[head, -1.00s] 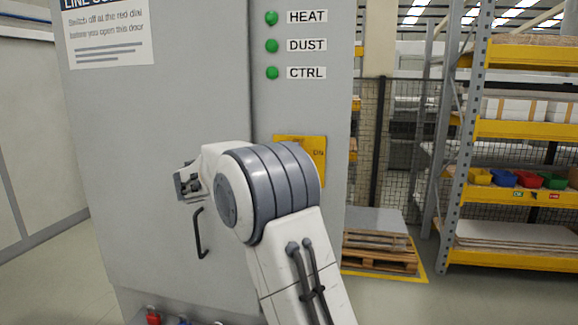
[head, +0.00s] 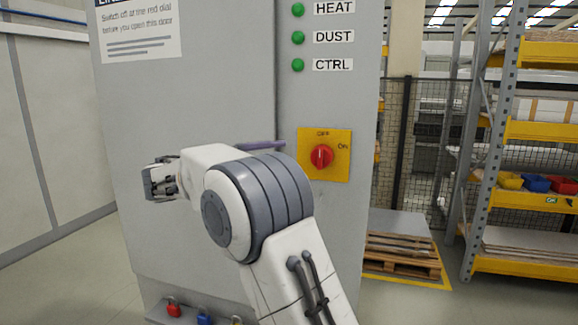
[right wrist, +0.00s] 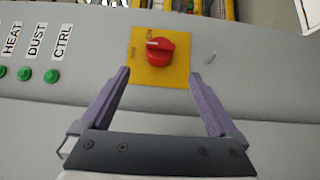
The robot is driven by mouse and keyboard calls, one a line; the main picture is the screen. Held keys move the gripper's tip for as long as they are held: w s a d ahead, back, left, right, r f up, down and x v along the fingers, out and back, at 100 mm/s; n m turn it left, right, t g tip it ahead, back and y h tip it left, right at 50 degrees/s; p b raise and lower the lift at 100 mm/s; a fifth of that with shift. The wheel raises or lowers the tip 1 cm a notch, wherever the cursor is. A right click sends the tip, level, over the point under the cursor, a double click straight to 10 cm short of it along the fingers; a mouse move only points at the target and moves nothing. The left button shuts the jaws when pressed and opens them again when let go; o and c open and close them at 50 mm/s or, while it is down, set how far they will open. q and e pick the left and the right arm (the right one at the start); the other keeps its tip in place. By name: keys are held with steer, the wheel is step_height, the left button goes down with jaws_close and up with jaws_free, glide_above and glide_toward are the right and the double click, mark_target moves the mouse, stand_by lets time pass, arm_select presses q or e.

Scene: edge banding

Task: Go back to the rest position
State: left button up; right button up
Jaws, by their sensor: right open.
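The red dial (head: 321,156) sits on a yellow plate on the grey cabinet (head: 190,110), right of my arm in the head view. In the right wrist view the dial (right wrist: 160,50) is ahead of the fingers, its white mark toward the OFF side. My right gripper (right wrist: 160,78) is open and empty, its purple fingers apart and clear of the dial. In the head view only a purple finger of the right gripper (head: 262,145) shows; my arm hides the rest. My left gripper is not in view.
Green lamps (head: 298,37) labelled HEAT, DUST and CTRL are above the dial. A pallet (head: 402,256) and a shelf rack (head: 535,130) stand to the right. Floor at the left is clear.

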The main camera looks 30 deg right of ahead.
steer(key=shift+a, duration=0.2)
stand_by(0.3)
steer(key=s+a+f+n+t+y, duration=0.1)
steer(key=s+a+f+n+y, duration=0.3)
steer(key=s+a+f+y, duration=0.45)
steer(key=s+a+f+n+t+y, duration=0.1)
steer(key=s+a+f+n+y, duration=0.4)
steer(key=s+a+f, duration=0.75)
steer(key=s+a+f+y, duration=0.5)
steer(key=s+f, duration=0.2)
steer(key=s, duration=0.2)
steer(key=shift+a+m+g+y, duration=0.35)
steer(key=shift+m+g, duration=0.05)
